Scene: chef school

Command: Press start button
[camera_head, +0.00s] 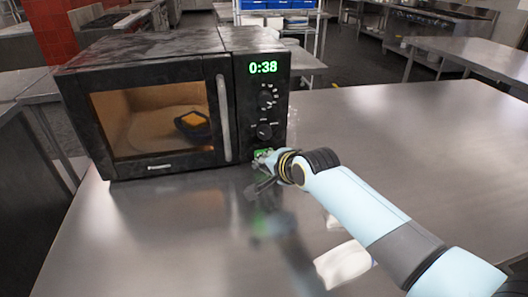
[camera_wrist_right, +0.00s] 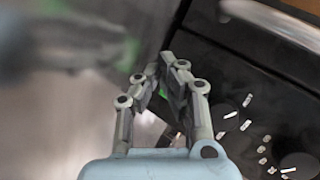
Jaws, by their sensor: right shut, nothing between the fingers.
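A black microwave (camera_head: 150,65) stands on the steel table, its door shut. Its display (camera_head: 263,68) shows 0:38 in green, and the inside is lit. A dark bowl (camera_head: 190,128) with something yellow in it is behind the door glass. A green-lit start button (camera_head: 262,153) is low on the control panel, partly hidden by my right gripper (camera_head: 262,172). In the right wrist view my right gripper (camera_wrist_right: 166,64) is shut and empty, close to the dark panel with its white markings. My left gripper is out of view.
Two dials (camera_head: 265,98) sit above the button, and a door handle (camera_head: 223,117) is left of them. The steel table (camera_head: 420,130) is clear to the right. A white object (camera_head: 343,264) lies near the front, beside my right arm.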

